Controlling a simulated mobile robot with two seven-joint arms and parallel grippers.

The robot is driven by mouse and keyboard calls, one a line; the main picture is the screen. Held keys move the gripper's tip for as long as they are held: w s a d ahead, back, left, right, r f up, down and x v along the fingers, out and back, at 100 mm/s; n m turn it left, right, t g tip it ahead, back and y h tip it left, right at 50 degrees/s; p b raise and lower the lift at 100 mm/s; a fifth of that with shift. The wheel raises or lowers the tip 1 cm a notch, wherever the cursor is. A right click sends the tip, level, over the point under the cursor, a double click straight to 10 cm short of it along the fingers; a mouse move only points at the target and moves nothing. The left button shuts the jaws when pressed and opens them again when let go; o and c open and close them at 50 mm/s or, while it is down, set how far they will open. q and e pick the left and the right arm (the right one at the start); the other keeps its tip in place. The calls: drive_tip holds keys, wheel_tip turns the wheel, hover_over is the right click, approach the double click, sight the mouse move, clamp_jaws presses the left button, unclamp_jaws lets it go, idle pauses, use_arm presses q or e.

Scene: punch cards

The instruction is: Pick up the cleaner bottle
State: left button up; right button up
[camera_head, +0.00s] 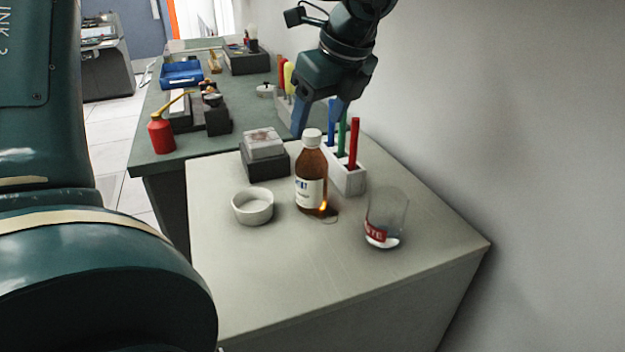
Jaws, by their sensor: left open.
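The cleaner bottle (311,178), brown with a white cap and a white label, stands upright on the pale cabinet top (290,270). I take it to be this bottle, though its label is too small to read. My left gripper (319,118) hangs from the top of the view with its blue fingers apart, pointing down. It is at or just behind the bottle's cap, and the exact depth gap is unclear. Nothing shows held between the fingers. The right finger's tip is hard to tell from the coloured sticks behind it. My right gripper is not in view.
A white bowl (253,207) stands left of the bottle, a glass (385,222) right. A dark block with a boxed stack (264,143) and a white rack (347,178) stand close behind. The wall bounds the right. The cabinet's front is clear. A red bottle (161,136) stands on the green bench.

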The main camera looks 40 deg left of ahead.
sight(311, 133)
use_arm(q)
drive_tip(key=x, duration=0.5)
drive_tip(key=shift+s+a+f+p, duration=0.2)
drive_tip(key=shift+s+f+p, duration=0.05)
drive_tip(key=shift+f+p, duration=0.1)
drive_tip(key=c, duration=0.9)
drive_tip(key=shift+s+d, duration=0.1)
drive_tip(key=shift+s, duration=0.05)
clamp_jaws()
drive_tip(key=shift+f, duration=0.1)
